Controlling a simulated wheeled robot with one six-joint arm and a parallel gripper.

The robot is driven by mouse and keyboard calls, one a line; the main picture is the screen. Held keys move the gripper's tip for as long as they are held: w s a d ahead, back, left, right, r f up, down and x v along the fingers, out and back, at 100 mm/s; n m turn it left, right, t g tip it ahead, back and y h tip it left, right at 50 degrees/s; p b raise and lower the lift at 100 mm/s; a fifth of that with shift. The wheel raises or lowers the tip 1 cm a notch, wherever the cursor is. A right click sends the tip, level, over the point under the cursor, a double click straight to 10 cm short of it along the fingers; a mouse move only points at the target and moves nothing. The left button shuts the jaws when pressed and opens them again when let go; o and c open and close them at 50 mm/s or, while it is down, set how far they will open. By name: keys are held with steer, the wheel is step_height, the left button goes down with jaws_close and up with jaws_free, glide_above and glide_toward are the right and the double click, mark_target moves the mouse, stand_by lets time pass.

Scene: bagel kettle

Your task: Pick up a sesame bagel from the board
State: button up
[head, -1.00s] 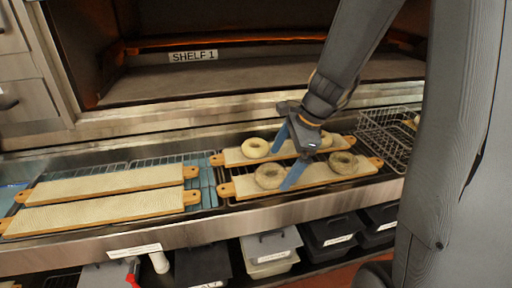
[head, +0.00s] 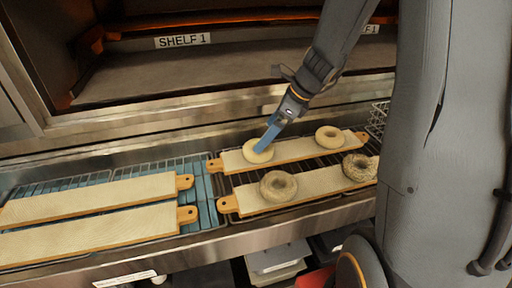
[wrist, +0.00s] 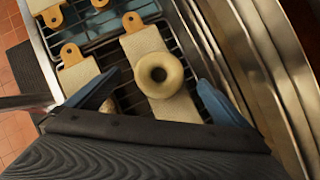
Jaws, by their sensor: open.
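Two boards bear bagels on the right-hand rack. The back board (head: 294,150) holds two pale, smooth-looking bagels, one at left (head: 258,150) and one at right (head: 329,136). The front board (head: 318,184) holds two darker, speckled bagels, one at left (head: 278,186) and one at right (head: 359,167). My gripper (head: 266,138) is open and empty, its blue fingers over the back-left pale bagel. In the wrist view that bagel (wrist: 159,75) shows between the finger tips, with gaps on both sides. Part of another bagel (wrist: 108,106) shows behind the left finger.
Two empty boards, back (head: 90,197) and front (head: 95,237), lie on the left rack. The oven opening labelled SHELF 1 (head: 183,40) is behind, above a metal ledge. A wire basket (head: 379,117) stands at the right. Bins (head: 274,256) sit below the counter.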

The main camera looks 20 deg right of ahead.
steer(key=shift+w+a+f, duration=0.1)
steer(key=shift+w+f, duration=0.05)
steer(key=shift+f, duration=0.6)
steer(key=shift+p+x, duration=0.65)
steer(key=shift+x, duration=1.75)
steer(key=shift+d+f, duration=0.1)
steer(key=shift+d, duration=0.1)
steer(key=c, duration=1.1)
